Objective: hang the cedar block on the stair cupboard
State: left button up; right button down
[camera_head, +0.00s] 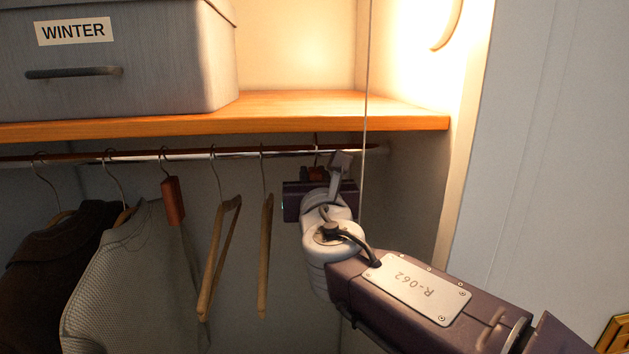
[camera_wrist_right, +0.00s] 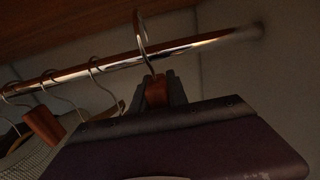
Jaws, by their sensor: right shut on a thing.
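My right gripper (camera_head: 317,176) is up at the hanging rail (camera_head: 205,151), right of the hangers. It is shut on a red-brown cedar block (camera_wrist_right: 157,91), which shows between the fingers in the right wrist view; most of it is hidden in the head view. The block's metal hook (camera_wrist_right: 141,42) rises from its top and crosses the rail, its curved end above it. I cannot tell whether the hook rests on the rail. A second cedar block (camera_head: 173,201) hangs from the rail by its own hook, further left. My left gripper is not in view.
Two empty wooden hangers (camera_head: 217,255) hang left of my gripper. A grey knitted garment (camera_head: 128,275) and a dark one (camera_head: 45,270) hang further left. A wooden shelf (camera_head: 290,112) is close above, with a grey WINTER box (camera_head: 130,80). A thin cord (camera_head: 366,80) hangs beside my wrist.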

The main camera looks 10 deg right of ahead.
jog(key=w+f+b, duration=0.2)
jog(key=w, duration=0.5)
jog(key=shift+f, duration=0.4)
dwell(0.4)
jog(key=c, duration=1.2)
grip_release()
jog(key=shift+s, duration=0.1)
